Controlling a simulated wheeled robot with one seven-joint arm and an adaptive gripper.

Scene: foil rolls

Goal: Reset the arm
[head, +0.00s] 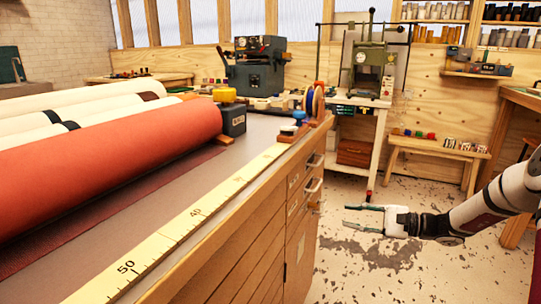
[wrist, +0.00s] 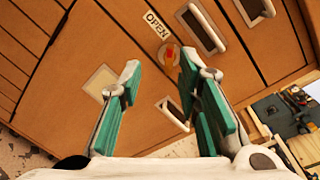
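My gripper (head: 364,219) is at the right in the head view, held out over the floor to the right of the workbench (head: 285,259). It points left toward the bench's drawer end and looks apart from it. In the wrist view my gripper (wrist: 155,95) shows two green-padded fingers spread apart with nothing between them. Beyond them is the wooden cabinet front (wrist: 85,60) with an "OPEN" label (wrist: 157,24), a red and yellow round piece (wrist: 170,55) and drawer handles (wrist: 203,28).
A red roll (head: 110,150) and several pale rolls (head: 70,100) lie on the bench, with a yellow measuring strip (head: 180,220) along its edge. The speckled floor (head: 400,275) around my gripper is clear.

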